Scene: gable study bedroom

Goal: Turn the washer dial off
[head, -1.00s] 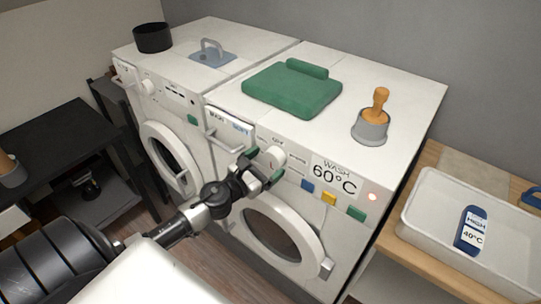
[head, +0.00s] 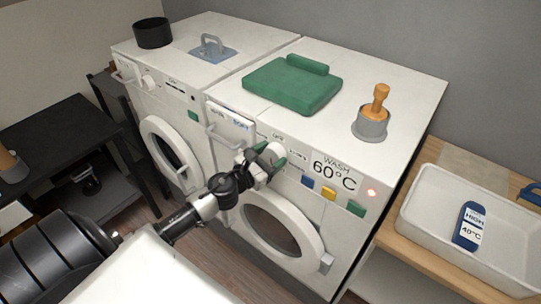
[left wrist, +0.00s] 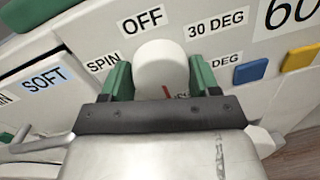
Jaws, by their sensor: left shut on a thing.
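The washer dial (head: 271,155) is a white round knob on the front panel of the right machine. In the left wrist view the dial (left wrist: 161,66) shows a red pointer mark on its lower part, turned away from the OFF label (left wrist: 143,21) above it. SPIN is at its left, 30 DEG at its upper right and another DEG label, partly hidden, at its right. My left gripper (head: 270,156) is shut on the dial, with one green-padded finger on each side. The gripper body hides the labels below the dial. My right gripper is out of view.
A soap drawer (head: 231,126) with a handle is left of the dial. The round door (head: 280,228) is below. A white tray (head: 415,220) stands at right.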

